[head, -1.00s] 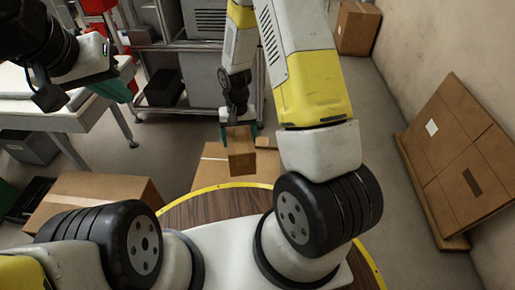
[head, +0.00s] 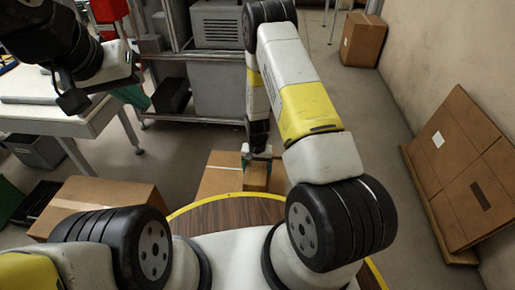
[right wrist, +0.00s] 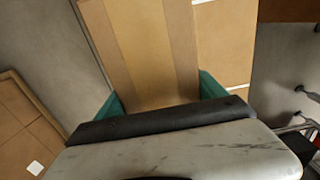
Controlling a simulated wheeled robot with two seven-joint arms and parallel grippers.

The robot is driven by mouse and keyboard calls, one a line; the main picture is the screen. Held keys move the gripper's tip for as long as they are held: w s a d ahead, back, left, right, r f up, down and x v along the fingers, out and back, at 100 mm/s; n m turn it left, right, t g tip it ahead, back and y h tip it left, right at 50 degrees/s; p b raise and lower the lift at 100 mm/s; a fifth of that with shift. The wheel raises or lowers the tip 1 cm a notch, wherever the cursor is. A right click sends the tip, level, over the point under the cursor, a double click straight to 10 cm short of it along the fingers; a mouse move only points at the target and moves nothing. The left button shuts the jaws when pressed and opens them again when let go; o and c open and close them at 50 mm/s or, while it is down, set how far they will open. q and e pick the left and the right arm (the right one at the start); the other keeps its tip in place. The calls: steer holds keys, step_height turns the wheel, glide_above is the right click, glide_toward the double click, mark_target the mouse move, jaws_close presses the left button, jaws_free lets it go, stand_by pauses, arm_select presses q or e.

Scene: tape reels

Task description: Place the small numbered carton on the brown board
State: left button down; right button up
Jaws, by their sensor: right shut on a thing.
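The small carton (head: 256,179) is a brown box with a lighter tape band, held in my right gripper (head: 257,158). In the right wrist view the carton (right wrist: 143,45) sits between the teal fingers (right wrist: 160,98), which are shut on its sides. No number shows on its visible faces.
A large carton (head: 95,195) stands at left near my base. Flat cardboard panels (head: 462,150) lean on the right wall. Another box (head: 362,40) stands at the back right. A white table (head: 45,120) and a grey metal unit (head: 215,85) are behind.

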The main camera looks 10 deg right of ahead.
steer(key=w+d, duration=0.3)
steer(key=shift+w+d+f, duration=0.15)
steer(key=shift+w+f, duration=0.05)
steer(key=shift+f, duration=1.8)
steer(key=o, duration=2)
steer(key=shift+f, duration=0.1)
